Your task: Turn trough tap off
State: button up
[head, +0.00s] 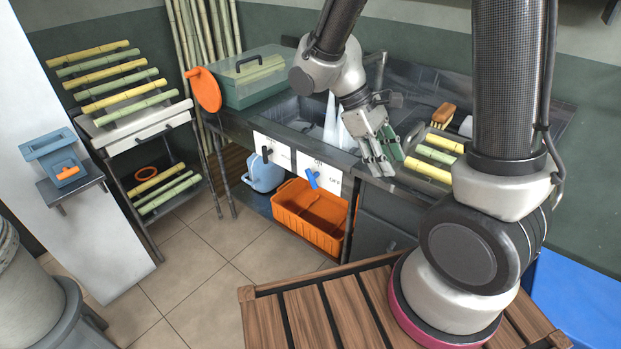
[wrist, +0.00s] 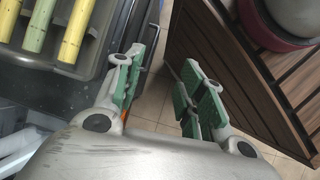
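On the front of the sink unit are two white label plates. The left plate (head: 272,150) carries a black lever (head: 266,154); the right plate (head: 326,176) carries a blue lever (head: 312,178) and lettering, of which "OFF" can be made out. I cannot tell from labels which is the trough tap. Whitish streams (head: 331,120) stand in the sink basin (head: 296,112). My gripper (head: 387,160) is above the counter's front edge, right of the blue lever and apart from it. In the wrist view its green-padded fingers (wrist: 160,78) are spread with nothing between; neither lever can be made out there.
A tray of cane pieces (head: 408,146) lies on the counter right of my gripper. An orange crate (head: 309,213) and a light-blue jug (head: 263,174) stand below the taps. A slatted wooden surface (head: 308,312) is in front; tiled floor (head: 185,262) is clear at left.

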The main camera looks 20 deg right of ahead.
jog(key=w+a+f+n+t+h, duration=0.1)
jog(key=w+f+n+h, duration=0.35)
jog(key=f, duration=0.25)
jog(key=w+a+f+n+t+h, duration=0.1)
jog(key=w+f+n+t+h, duration=0.15)
jog(key=f+n+h, duration=0.3)
jog(key=n+t+y, duration=0.3)
jog(key=n+t, duration=1.1)
jog(key=n, duration=0.2)
send_near(310, 177)
jog(key=x, duration=0.3)
jog(key=shift+f+x, duration=0.2)
jog(key=shift+x, duration=1.75)
jog(key=shift+f+x, duration=0.2)
jog(key=shift+x, duration=1.7)
jog(key=shift+w+a, duration=0.1)
jog(key=shift+n, duration=0.3)
grip_shut()
